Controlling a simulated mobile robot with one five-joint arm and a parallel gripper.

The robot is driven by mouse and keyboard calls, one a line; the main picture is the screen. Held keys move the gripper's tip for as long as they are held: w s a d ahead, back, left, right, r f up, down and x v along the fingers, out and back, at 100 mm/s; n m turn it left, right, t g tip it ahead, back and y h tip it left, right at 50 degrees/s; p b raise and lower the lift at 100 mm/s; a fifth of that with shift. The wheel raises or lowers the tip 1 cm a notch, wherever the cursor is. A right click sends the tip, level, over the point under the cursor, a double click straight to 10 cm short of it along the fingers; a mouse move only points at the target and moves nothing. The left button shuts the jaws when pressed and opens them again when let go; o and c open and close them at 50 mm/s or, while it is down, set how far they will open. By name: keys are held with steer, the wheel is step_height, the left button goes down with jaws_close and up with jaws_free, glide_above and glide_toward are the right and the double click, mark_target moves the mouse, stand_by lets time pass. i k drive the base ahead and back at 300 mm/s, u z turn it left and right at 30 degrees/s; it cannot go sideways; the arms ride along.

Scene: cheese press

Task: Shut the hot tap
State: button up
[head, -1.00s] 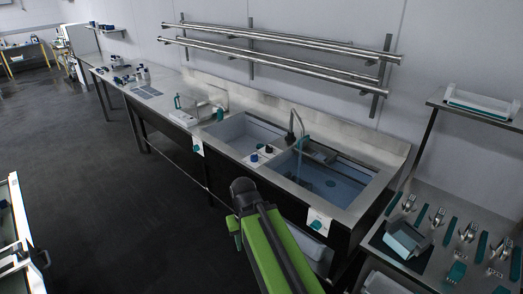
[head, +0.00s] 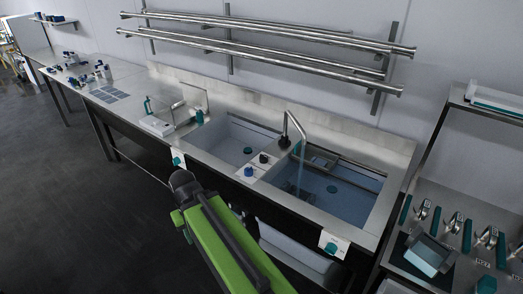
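A steel double sink stands against the wall. A white plate between its basins carries a blue knob (head: 249,171) and a dark knob (head: 264,157). The marks are too small to read, so I cannot tell for sure which is the hot tap. A tall steel spout (head: 290,124) leans over the right basin (head: 345,203), and a thin stream of water (head: 300,168) seems to run from it. The right basin holds bluish water. My green arm reaches up in front of the sink, short of the knobs. My gripper fingers do not show.
The left basin (head: 222,141) looks empty. White plates with teal knobs (head: 331,248) sit on the sink's front edge. A rack with teal-handled tools and a grey tub (head: 428,255) stands at right. Steel rails (head: 260,50) hang above. The floor at left is clear.

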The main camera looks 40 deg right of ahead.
mark_target(263, 159)
steer(key=z, duration=0.5)
steer(key=i, duration=1.2)
steer(key=z, duration=0.7)
